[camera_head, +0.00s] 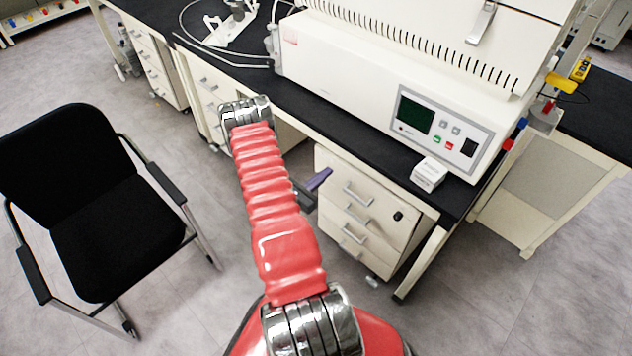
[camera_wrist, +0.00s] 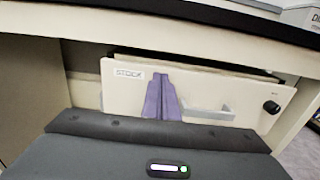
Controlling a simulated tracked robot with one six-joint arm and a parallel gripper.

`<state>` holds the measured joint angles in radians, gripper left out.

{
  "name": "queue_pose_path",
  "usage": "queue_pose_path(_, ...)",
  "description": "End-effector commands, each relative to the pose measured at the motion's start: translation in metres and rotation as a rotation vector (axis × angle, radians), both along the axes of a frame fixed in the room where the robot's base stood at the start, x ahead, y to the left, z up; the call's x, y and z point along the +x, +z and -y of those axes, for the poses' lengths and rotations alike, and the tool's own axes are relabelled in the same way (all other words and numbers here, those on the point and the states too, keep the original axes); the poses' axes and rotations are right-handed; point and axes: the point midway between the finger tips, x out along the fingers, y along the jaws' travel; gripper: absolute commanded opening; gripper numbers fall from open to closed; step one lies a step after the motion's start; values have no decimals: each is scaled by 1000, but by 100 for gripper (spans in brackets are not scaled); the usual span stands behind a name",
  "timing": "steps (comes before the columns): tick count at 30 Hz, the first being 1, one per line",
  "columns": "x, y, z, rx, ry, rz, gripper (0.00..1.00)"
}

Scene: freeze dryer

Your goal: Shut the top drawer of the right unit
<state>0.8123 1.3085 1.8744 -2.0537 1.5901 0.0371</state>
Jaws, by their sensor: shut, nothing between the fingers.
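The right unit (camera_head: 365,262) is a cream drawer pedestal under the black bench, with several grey handles. Its top drawer (camera_wrist: 125,95) shows in the wrist view with a STOCK label, a grey handle and a black lock knob at right. A dark gap shows above its front panel, so it stands partly open. My gripper (camera_wrist: 162,98) has purple fingers, shut together and empty, in front of the panel just left of the handle. I cannot tell whether they touch it. In the head view my gripper (camera_head: 318,180) is left of the unit, partly hidden by my red arm.
The bench top (camera_wrist: 170,12) overhangs the drawer. A bench leg (camera_head: 425,262) stands right of the unit. A black chair (camera_head: 105,215) is at left. A white machine (camera_head: 370,75) and small white box (camera_head: 429,174) are on the bench. Floor in front is clear.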

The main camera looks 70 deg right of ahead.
Motion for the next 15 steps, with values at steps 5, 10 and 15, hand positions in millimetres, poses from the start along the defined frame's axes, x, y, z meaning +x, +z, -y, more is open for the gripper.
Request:
queue_pose_path(5, -9, 0, 24, -1, -3, 0, 0)
queue_pose_path(10, -13, 0, 37, 0, -1, 0, 0)
queue_pose_path(15, -14, 0, 40, 1, 0, -1, 0)
